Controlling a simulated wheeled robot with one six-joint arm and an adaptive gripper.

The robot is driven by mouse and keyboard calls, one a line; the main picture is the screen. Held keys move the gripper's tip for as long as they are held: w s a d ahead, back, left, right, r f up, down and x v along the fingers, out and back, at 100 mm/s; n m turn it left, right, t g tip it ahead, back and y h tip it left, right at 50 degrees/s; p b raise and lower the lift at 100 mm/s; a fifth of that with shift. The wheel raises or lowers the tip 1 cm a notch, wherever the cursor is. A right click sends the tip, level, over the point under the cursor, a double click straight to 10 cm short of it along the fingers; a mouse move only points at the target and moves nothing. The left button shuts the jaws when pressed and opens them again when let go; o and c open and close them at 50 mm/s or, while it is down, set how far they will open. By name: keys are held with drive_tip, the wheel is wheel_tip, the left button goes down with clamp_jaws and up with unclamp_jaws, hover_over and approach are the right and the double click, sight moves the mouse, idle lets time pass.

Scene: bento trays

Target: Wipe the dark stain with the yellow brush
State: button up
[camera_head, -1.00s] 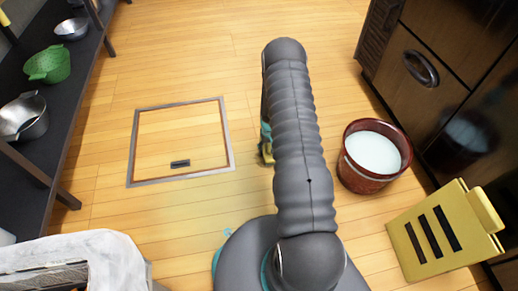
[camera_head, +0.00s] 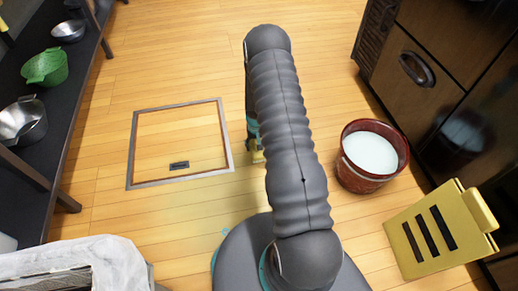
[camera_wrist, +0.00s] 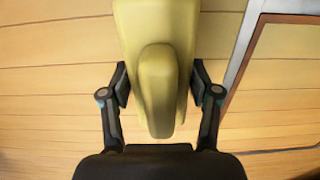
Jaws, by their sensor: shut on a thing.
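The yellow brush (camera_wrist: 156,75) fills the upper middle of the wrist view. My gripper (camera_wrist: 160,85) is shut on it, with one dark finger pressed against each side. In the head view a small yellow part of the brush (camera_head: 257,156) shows low over the floor, left of my arm and right of the framed floor hatch. Most of the gripper there is hidden behind my arm.
A red bucket (camera_head: 362,180) of whitish liquid stands right of my arm. A yellow slotted object (camera_head: 440,235) is at lower right, near dark cabinets (camera_head: 425,95). A shelf (camera_head: 75,115) stands left.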

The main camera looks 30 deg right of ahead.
sight(256, 144)
drive_tip(key=shift+r+p, duration=0.65)
drive_tip(key=shift+r, duration=1)
